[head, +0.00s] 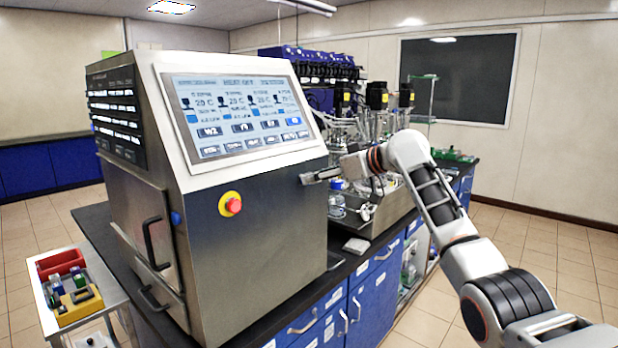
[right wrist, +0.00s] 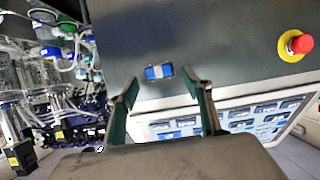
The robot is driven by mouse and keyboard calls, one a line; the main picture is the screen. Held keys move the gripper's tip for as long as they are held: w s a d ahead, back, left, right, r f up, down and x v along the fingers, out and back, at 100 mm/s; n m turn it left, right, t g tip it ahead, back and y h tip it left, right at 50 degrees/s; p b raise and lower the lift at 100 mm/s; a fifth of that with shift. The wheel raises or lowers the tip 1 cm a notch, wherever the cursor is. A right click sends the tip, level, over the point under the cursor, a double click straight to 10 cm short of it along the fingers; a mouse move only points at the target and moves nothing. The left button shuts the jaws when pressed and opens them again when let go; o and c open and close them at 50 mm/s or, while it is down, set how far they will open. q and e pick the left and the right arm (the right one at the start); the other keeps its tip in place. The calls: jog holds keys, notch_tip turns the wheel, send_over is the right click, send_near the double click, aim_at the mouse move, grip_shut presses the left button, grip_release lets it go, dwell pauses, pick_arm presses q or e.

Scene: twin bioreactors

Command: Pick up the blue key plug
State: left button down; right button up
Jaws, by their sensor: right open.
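A small blue block with pale ends, which looks like the blue key plug (right wrist: 159,71), sits on the dark metal front face of the cabinet (head: 265,245). In the right wrist view it lies just beyond and between the fingertips of my right gripper (right wrist: 160,82). The fingers are apart with nothing between them, and no contact shows. In the head view my right gripper (head: 309,179) is at the right edge of the cabinet front, below the screen. I cannot make out the plug in the head view. My left gripper is not in view.
A red emergency button (head: 231,204) on a yellow base sticks out of the cabinet front. The touch screen (head: 240,115) slopes above it. Glass vessels and tubing (head: 350,130) stand close to the right. A cart (head: 40,300) with coloured bins stands at the left.

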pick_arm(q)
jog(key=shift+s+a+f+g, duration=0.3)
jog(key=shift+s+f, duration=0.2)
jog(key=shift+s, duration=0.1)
pick_arm(e)
jog(key=shift+x, duration=1)
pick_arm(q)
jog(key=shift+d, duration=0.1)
pick_arm(e)
jog(key=c, duration=1.2)
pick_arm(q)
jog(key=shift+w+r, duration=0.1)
pick_arm(e)
jog(key=shift+o, duration=0.2)
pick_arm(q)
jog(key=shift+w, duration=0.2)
